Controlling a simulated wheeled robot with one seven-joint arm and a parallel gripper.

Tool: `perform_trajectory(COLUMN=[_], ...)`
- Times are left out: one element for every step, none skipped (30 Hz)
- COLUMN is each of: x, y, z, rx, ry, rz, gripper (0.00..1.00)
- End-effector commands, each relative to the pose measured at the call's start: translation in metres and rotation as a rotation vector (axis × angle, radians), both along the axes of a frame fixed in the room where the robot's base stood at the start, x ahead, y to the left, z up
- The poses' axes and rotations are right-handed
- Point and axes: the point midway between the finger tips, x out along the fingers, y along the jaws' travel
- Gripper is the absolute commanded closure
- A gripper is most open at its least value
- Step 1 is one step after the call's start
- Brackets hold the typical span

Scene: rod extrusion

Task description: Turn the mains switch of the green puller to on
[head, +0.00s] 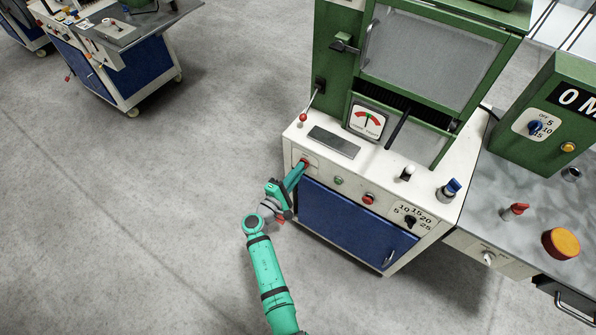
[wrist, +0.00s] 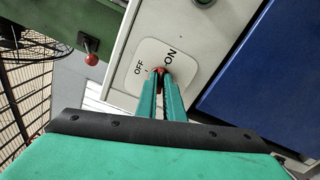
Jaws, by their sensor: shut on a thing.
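The green puller (head: 335,60) stands on a cream cabinet with a blue door in the head view. Its mains switch is a red knob (wrist: 159,70) on a white plate (wrist: 150,54) marked OFF and ON, at the left end of the cabinet front. My gripper (wrist: 160,78) is shut on the red knob, its two teal fingers one on each side. In the head view my gripper (head: 301,167) reaches the panel from the lower left. The fingers hide most of the knob, so I cannot tell which mark it points to.
A green button (head: 338,181), a red button (head: 368,198) and a black dial (head: 410,220) sit further right on the same front. A red-tipped lever (head: 303,117) stands above the switch. A grey bench (head: 530,210) adjoins at right.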

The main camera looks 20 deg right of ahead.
Motion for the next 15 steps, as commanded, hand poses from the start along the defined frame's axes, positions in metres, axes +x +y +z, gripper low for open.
perform_trajectory(x=[-0.0017, -0.0016, -0.0016, -0.0016, -0.0016, -0.0016, -0.0016, -0.0016, -0.0015, -0.0016, -0.0015, -0.0015, -0.0015, -0.0014, -0.0014], y=[-0.0016, -0.0017, -0.0018, -0.0019, -0.0020, -0.0021, -0.0023, -0.0024, -0.0026, -0.0028, -0.0028, -0.0029, -0.0030, -0.0030, -0.0031], z=[-0.0016, -0.0017, -0.0018, -0.0019, -0.0019, -0.0020, -0.0021, -0.0022, -0.0022, -0.0023, -0.0023, -0.0024, -0.0025, -0.0025, -0.0025], rx=[0.024, 0.038, 0.057, 0.070, 0.083, 0.098, 0.110, 0.120, 0.133, 0.141, 0.149, 0.159, 0.165, 0.172, 0.179], ry=[-0.028, -0.046, -0.070, -0.087, -0.104, -0.124, -0.138, -0.151, -0.168, -0.179, -0.189, -0.202, -0.210, -0.218, -0.227], rz=[-0.005, -0.005, -0.005, -0.005, -0.005, -0.005, -0.005, -0.005, -0.004, -0.005, -0.005, -0.005, -0.005, -0.005, -0.005], gripper=[1.00, 1.00, 1.00, 1.00, 1.00, 1.00, 1.00, 1.00, 1.00, 1.00, 1.00, 1.00, 1.00, 1.00, 1.00])
